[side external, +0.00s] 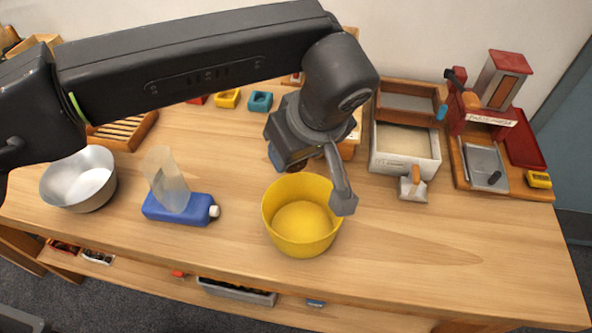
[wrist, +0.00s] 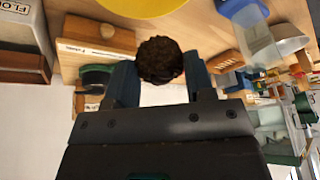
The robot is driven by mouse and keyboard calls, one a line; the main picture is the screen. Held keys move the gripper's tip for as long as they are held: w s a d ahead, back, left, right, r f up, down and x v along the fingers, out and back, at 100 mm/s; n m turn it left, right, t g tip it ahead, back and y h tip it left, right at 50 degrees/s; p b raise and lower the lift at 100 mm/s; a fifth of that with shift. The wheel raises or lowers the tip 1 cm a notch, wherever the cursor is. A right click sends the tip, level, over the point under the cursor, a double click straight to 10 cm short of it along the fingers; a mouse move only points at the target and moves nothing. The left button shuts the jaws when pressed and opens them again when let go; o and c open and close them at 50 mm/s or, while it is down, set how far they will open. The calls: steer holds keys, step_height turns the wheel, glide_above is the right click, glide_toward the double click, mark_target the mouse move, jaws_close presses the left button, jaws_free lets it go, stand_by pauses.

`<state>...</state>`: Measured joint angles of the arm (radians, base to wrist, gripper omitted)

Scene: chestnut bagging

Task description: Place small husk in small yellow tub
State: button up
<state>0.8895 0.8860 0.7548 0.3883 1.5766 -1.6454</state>
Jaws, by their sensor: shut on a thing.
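The small yellow tub (side external: 300,240) stands on the wooden table in front of my gripper. Its visible inside looks empty in the side view. Its yellow rim also shows at the top of the wrist view (wrist: 140,6). My gripper (wrist: 162,80) is shut on a dark brown, rough, round husk (wrist: 160,58), held between its two fingers in the wrist view. In the side view my gripper is at the tub's back rim, and the husk is mostly hidden by it.
A blue bottle (side external: 165,208) with a white cap lies left of the tub, and a metal bowl (side external: 78,180) stands farther left. A white bin (side external: 405,165) and a red-topped machine (side external: 490,95) stand at the right.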

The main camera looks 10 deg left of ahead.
step_height(320, 180, up, 2)
steer(key=shift+r, duration=0.15)
steer(key=shift+a+r, duration=0.2)
steer(key=shift+r, duration=0.15)
steer(key=s+a+r+m+h, duration=0.1)
steer(key=a+r+m, duration=0.15)
steer(key=a, duration=0.85)
steer(key=s+d+f, duration=0.4)
steer(key=d+f, duration=0.6)
steer(key=f, duration=0.2)
steer(key=shift+s+d+m+t, duration=0.25)
steer(key=shift+s+m+t, duration=0.1)
steer(key=shift+t, duration=0.05)
